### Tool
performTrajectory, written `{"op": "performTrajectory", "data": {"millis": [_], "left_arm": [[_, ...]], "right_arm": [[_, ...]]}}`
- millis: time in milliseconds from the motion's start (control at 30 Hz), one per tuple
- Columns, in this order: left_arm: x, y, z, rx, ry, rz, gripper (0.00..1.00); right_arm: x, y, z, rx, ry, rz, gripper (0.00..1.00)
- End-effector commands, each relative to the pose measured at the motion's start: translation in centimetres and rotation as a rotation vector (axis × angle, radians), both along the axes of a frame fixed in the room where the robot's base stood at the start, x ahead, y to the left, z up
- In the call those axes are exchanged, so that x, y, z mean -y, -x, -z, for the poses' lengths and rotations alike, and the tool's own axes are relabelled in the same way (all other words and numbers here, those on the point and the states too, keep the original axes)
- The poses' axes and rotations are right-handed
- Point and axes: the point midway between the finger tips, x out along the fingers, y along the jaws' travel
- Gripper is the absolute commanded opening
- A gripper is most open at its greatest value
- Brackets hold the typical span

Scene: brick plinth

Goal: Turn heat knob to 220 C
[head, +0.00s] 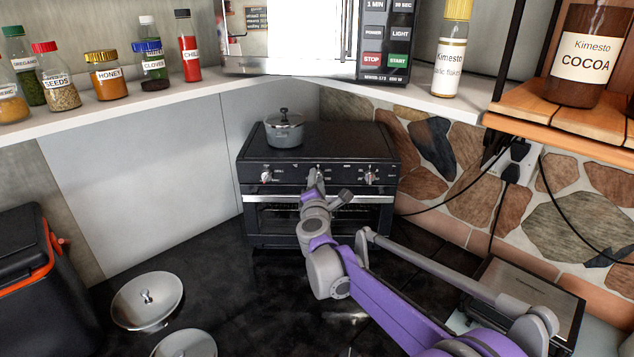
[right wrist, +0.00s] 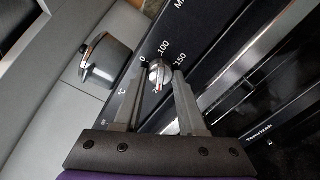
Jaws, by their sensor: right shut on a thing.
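The black oven (head: 270,222) stands in the corner with a row of silver knobs on its front panel. The heat knob (right wrist: 158,74) has a scale with °C, 0, 100 and 150 around it, and one more number partly hidden. My right gripper (head: 314,184) is at the middle of the panel and covers part of the middle knob. In the right wrist view its two fingers stand on either side of the heat knob, shut on it. The exact pointer angle is hard to read. My left gripper is not in view.
A grey lidded pot (head: 284,130) sits on the oven top, left of my right gripper. Free knobs flank it at left (head: 266,177) and right (head: 370,178). A shelf with jars (head: 110,82) and a microwave (head: 300,50) is above. Pan lids (head: 148,300) lie at lower left.

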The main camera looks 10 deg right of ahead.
Motion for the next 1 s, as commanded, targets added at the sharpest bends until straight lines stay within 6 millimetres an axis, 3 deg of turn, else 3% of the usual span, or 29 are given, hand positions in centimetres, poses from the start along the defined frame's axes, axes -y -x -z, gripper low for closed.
{"op": "performTrajectory", "data": {"millis": [67, 100, 267, 667, 1000], "left_arm": [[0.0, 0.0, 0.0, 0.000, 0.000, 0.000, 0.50], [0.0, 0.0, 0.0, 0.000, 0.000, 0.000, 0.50], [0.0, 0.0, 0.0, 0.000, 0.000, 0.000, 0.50], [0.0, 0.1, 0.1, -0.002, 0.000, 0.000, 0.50], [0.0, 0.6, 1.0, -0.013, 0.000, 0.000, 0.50]], "right_arm": [[0.0, 0.0, -0.1, 0.001, 0.000, 0.000, 0.00], [0.0, 0.0, -0.1, 0.001, 0.000, 0.000, 0.42], [0.0, 0.0, 0.0, 0.000, 0.000, 0.000, 0.69], [-0.2, 0.9, 0.0, -0.001, 0.001, -0.002, 0.69], [-1.5, 7.3, 0.1, -0.001, 0.001, -0.002, 0.69]]}}
